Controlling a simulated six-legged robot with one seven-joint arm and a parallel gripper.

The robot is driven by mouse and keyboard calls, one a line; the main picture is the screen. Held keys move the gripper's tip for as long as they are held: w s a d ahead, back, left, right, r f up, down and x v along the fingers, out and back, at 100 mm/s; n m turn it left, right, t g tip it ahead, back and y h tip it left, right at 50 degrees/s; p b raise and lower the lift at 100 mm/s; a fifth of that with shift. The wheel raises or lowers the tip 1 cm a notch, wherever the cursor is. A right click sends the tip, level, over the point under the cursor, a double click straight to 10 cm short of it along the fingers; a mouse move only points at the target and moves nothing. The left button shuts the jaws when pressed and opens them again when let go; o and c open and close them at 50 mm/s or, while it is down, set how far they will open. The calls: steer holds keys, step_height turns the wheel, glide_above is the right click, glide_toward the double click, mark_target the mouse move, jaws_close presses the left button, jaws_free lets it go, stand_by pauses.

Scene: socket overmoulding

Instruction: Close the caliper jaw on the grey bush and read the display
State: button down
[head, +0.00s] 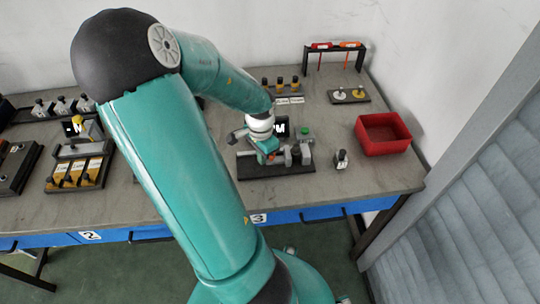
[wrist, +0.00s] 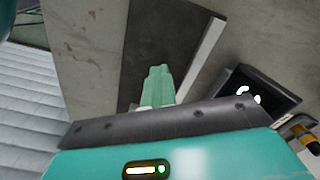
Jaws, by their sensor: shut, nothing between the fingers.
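The caliper stand has a dark base plate (head: 270,172) at the right part of the bench, with grey blocks (head: 302,153) on it. Behind it stands a black display (head: 283,127) with white characters, partly hidden by my arm and not readable. My gripper (head: 264,157) is over the left-middle of the stand. In the wrist view my green fingers (wrist: 157,82) are together and empty above the dark plate (wrist: 150,35), beside a pale rail (wrist: 204,58). The display (wrist: 255,95) shows there at a slant. I cannot make out the grey bush for certain; contact with the jaw is unclear.
A small labelled block (head: 341,160) stands right of the stand, then a red bin (head: 383,134). Behind are a rack with red and orange tools (head: 335,46) and a tray with two discs (head: 349,95). Bare bench lies in front of the bin.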

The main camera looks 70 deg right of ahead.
steer(key=shift+d, duration=0.1)
stand_by(0.6)
steer(key=shift+w+a, duration=0.3)
steer(key=shift+w, duration=0.15)
steer(key=shift+r, duration=0.25)
step_height(320, 180, up, 8)
steer(key=shift+f, duration=0.25)
stand_by(0.4)
stand_by(0.4)
